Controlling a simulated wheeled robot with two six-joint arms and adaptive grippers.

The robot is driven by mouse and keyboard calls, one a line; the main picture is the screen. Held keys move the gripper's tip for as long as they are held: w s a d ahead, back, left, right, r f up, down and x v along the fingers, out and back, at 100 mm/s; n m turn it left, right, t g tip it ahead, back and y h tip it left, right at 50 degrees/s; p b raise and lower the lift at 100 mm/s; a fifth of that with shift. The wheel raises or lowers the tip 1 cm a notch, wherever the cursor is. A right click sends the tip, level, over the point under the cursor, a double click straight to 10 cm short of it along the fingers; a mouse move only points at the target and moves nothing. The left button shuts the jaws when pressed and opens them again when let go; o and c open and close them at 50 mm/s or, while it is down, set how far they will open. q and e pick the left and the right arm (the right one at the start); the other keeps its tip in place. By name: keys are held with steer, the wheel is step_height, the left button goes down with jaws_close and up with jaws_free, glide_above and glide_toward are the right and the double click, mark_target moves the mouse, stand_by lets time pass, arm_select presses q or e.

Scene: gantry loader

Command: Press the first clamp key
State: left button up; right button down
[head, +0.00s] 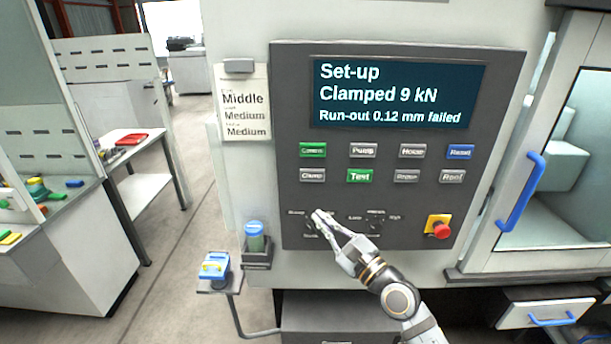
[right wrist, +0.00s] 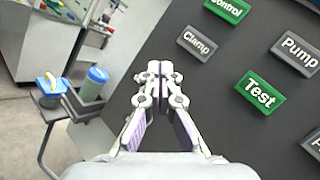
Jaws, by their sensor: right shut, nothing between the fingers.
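The control panel (head: 400,220) faces me. Its grey Clamp key (head: 312,175) is at the left of the lower key row, beside the green Test key (head: 360,176). In the right wrist view the Clamp key (right wrist: 197,43) lies to the upper right of the fingertips. My right gripper (head: 318,214) is shut and empty, in front of the panel below the Clamp key, over the left selector knob's area, which it partly hides. Its closed fingertips (right wrist: 160,70) show apart from the key; whether they touch the panel I cannot tell. My left gripper is out of view.
The screen (head: 396,94) reads "Set-up", "Clamped 9 kN", "Run-out 0.12 mm failed". A red emergency button (head: 440,230) is at the panel's lower right. A paper card (head: 245,105) hangs left of the panel. A green canister (head: 255,238) and a blue-topped item (head: 215,266) sit lower left.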

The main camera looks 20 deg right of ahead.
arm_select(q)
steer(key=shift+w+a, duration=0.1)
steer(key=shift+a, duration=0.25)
arm_select(e)
step_height(320, 180, up, 6)
steer(key=s+a+y, duration=0.2)
steer(key=shift+a+f+m, duration=0.2)
steer(key=shift+a+m, duration=0.05)
steer(key=shift+m, duration=0.05)
steer(key=b, duration=0.2)
glide_toward(303, 172)
steer(key=w+a, duration=0.2)
steer(key=a, duration=0.1)
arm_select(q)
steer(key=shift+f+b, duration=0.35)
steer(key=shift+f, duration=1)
arm_select(e)
steer(key=shift+w+d+r, duration=0.15)
steer(key=shift+w+r, duration=0.4)
steer(key=shift+w, duration=0.3)
steer(key=shift+w, duration=0.1)
steer(key=shift+w+d, duration=0.1)
steer(key=shift+w, duration=0.2)
